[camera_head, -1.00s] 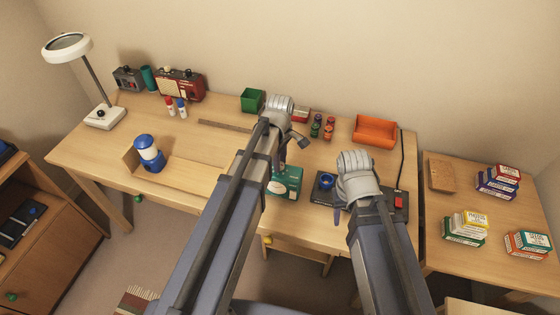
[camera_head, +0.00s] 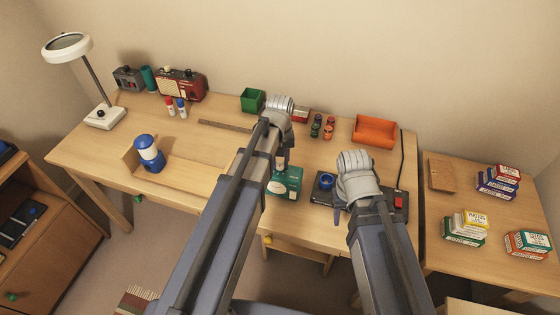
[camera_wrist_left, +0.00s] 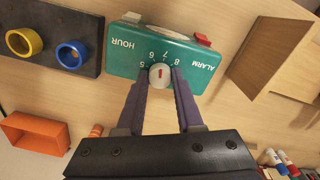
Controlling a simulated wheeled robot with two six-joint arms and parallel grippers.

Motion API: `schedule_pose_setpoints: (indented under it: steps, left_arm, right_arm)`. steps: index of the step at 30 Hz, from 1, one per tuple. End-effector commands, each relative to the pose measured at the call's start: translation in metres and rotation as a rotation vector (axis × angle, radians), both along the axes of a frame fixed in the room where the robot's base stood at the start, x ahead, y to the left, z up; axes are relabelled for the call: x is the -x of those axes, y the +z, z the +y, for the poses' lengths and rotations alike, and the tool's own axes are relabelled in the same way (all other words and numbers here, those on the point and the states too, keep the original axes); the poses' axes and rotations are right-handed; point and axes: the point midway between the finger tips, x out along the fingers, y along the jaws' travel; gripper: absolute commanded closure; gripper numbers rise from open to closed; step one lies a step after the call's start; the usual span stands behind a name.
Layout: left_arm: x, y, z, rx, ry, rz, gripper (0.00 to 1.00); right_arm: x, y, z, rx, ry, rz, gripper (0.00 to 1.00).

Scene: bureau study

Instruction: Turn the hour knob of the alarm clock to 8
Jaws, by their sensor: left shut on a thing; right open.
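The teal alarm clock (camera_head: 288,187) lies on the desk below my left gripper (camera_head: 281,167). In the left wrist view the clock (camera_wrist_left: 120,60) shows HOUR, ALARM and the numbers 5 to 8, upside down. Its white hour knob (camera_wrist_left: 160,74) has a red mark pointing up in the picture, around 6 and 7; I cannot tell exactly which. My left gripper (camera_wrist_left: 160,80) is shut on the knob, one dark finger on each side. My right gripper (camera_head: 342,203) is open, beside a dark box; its fingertips are partly hidden.
The dark box (camera_head: 322,196) carries a blue ring (camera_head: 326,180) and a red switch (camera_head: 398,201). An orange tray (camera_head: 376,131), small bottles (camera_head: 328,130) and a green box (camera_head: 252,100) stand behind.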

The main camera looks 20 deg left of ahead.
Motion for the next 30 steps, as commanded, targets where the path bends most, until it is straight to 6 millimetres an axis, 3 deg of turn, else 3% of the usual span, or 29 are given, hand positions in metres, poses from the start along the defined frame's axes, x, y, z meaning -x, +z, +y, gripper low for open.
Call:
schedule_pose_setpoints:
  steps: [18, 30]
  left_arm:
    - [0.0002, -0.0001, -0.0001, 0.000, -0.569, 0.000, 1.00]
    - [0.0002, -0.0001, -0.0001, 0.000, -0.814, 0.000, 1.00]
  right_arm:
    - [0.0000, -0.0001, 0.0000, 0.000, 0.000, 0.000, 0.53]
    - [0.0000, -0.0001, 0.0000, 0.000, 0.000, 0.000, 0.53]
